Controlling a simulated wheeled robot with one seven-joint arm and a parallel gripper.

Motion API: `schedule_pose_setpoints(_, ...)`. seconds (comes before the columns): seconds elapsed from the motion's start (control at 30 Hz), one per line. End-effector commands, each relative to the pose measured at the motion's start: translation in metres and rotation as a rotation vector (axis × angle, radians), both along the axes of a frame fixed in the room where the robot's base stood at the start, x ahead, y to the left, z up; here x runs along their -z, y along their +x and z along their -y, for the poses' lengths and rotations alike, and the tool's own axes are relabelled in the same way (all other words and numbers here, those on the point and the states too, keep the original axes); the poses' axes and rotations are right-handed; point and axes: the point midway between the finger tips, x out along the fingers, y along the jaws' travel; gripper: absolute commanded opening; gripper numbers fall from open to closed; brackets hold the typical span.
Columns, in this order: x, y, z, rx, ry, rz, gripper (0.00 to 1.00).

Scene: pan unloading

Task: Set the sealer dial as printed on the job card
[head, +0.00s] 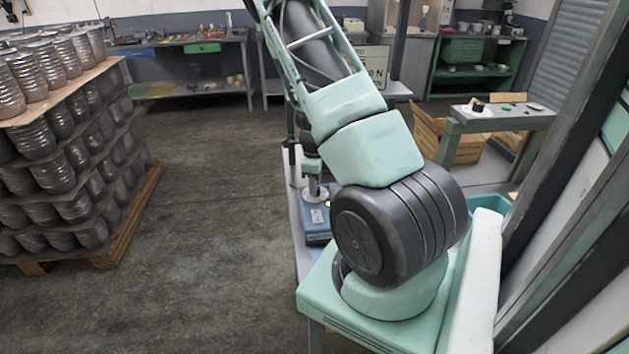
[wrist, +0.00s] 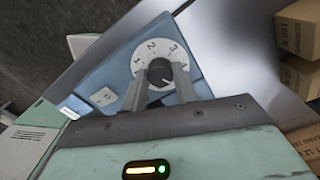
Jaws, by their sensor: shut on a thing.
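The blue sealer (wrist: 112,72) fills the middle of the wrist view. Its round white dial plate (wrist: 148,50) shows the numbers 1, 2 and 3. A black dial knob (wrist: 159,70) stands at the plate's centre. My gripper (wrist: 159,88) is shut on the knob, with one finger at each side. A pale mark shows low on the knob, but I cannot clearly read where it points. A small white card (wrist: 103,97) lies on the sealer, its print too small to read. In the head view the sealer (head: 318,222) is partly hidden by my arm.
Cardboard boxes (wrist: 300,30) stand at the right of the wrist view. A pallet of stacked cans (head: 70,150) stands at the left of the head view. A small green table (head: 500,116) and a teal bin (head: 487,208) are at the right. The floor between is clear.

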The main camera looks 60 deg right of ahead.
Motion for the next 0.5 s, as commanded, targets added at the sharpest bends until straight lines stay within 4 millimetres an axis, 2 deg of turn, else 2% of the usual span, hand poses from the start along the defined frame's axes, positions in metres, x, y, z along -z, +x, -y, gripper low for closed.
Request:
schedule_pose_setpoints(0.2,-0.0022,0.0007,0.0017,0.111,-0.004,0.002,0.06)
schedule_pose_setpoints(0.5,-0.0014,0.0010,0.0017,0.176,-0.003,0.003,0.06)
